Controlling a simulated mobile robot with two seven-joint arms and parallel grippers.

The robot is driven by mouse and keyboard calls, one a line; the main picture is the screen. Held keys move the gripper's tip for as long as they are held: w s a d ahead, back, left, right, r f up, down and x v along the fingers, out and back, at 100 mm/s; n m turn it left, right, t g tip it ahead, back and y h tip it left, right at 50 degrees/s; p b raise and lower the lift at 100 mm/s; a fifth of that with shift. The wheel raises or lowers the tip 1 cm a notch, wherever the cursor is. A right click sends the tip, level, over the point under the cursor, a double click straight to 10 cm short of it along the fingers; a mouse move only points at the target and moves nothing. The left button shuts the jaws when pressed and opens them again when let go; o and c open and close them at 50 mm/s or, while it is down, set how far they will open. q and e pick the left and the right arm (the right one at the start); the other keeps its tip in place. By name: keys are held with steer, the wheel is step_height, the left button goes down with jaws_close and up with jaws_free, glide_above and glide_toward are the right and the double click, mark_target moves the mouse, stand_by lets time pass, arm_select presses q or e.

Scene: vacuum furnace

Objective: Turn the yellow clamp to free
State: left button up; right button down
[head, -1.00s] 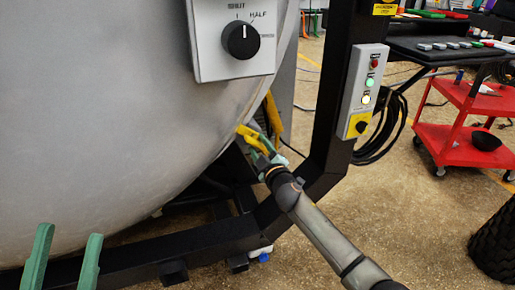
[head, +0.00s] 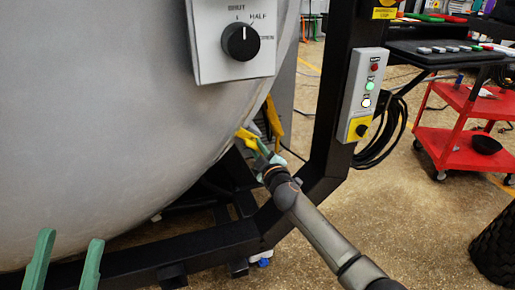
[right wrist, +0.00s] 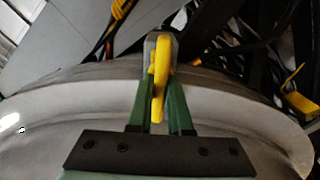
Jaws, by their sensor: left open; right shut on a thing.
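The yellow clamp (head: 247,138) sits at the lower right rim of the big grey vessel (head: 110,120). In the right wrist view the clamp (right wrist: 160,70) stands upright between the green fingers, against a grey bracket. My right gripper (head: 262,150) is shut on the clamp; its fingers (right wrist: 159,95) lie on both sides of it. Part of the clamp is hidden by the fingers. My left gripper (head: 65,260) is open and empty at the lower left, in front of the vessel.
A black frame post (head: 335,100) carries a button box (head: 363,95) to the right of the clamp. A dial panel (head: 235,40) is on the vessel above. Another yellow part (right wrist: 299,103) is at the right in the wrist view. A red cart (head: 465,130) stands further right.

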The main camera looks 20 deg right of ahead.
steer(key=shift+n, duration=0.3)
steer(key=n, duration=0.4)
steer(key=shift+p, duration=0.4)
steer(key=n, duration=0.5)
steer(key=shift+p, duration=0.35)
steer(key=n, duration=0.4)
steer(key=shift+f+p, duration=0.1)
steer(key=shift+p, duration=0.25)
steer(key=shift+n+p, duration=0.4)
steer(key=shift+n, duration=1.7)
steer(key=shift+f, duration=0.1)
steer(key=c, duration=0.8)
jaws_free()
steer(key=shift+c, duration=0.2)
